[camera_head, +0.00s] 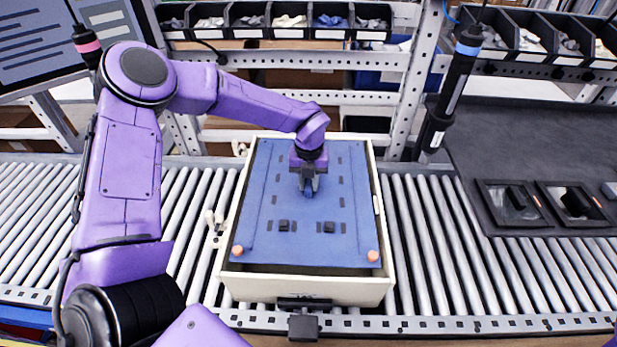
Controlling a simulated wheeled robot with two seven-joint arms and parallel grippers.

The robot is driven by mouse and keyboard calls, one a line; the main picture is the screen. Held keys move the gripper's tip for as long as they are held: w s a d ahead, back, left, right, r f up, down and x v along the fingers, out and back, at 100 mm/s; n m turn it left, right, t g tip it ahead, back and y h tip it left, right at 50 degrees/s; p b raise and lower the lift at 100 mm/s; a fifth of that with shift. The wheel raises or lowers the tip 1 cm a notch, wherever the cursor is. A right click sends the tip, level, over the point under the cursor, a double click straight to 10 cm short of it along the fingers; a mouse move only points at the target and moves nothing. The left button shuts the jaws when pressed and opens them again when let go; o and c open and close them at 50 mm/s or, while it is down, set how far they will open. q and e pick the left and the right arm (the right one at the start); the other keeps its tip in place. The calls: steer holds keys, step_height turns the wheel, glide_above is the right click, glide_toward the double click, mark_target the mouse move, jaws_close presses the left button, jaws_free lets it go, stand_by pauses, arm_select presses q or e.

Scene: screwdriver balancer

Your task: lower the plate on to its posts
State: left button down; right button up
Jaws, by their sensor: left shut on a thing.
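The plate is a blue panel (305,211) with dark slots and two small black blocks on it. It lies inside the outline of a pale open-topped box (232,278) on the conveyor. Two orange round ends, at near left (237,250) and near right (373,256), show at the plate's near corners; I take them for post tips. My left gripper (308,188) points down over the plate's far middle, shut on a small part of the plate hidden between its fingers. A dark gap shows between the plate's near edge and the box's front wall. The plate's height cannot be told. My right gripper is not in view.
Roller conveyor (440,235) runs left and right of the box. Black parts bins (290,20) line a rack behind. A hanging screwdriver (452,85) stands to the right, beside a dark worktop (540,140) with small trays. A monitor (60,40) is at the upper left.

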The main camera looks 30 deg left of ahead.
arm_select(q)
step_height(320, 180, down, 15)
steer(key=b, duration=1)
steer(key=shift+w+f+b, duration=0.1)
steer(key=shift+f+b, duration=0.05)
steer(key=shift+b, duration=0.25)
steer(key=shift+f+b, duration=0.45)
steer(key=shift+b, duration=0.05)
stand_by(0.6)
steer(key=c, duration=0.8)
jaws_free()
steer(key=shift+r, duration=0.1)
steer(key=shift+c, duration=0.2)
steer(key=shift+d, duration=0.1)
step_height(320, 180, up, 10)
steer(key=shift+r+b, duration=0.25)
steer(key=shift+b, duration=0.45)
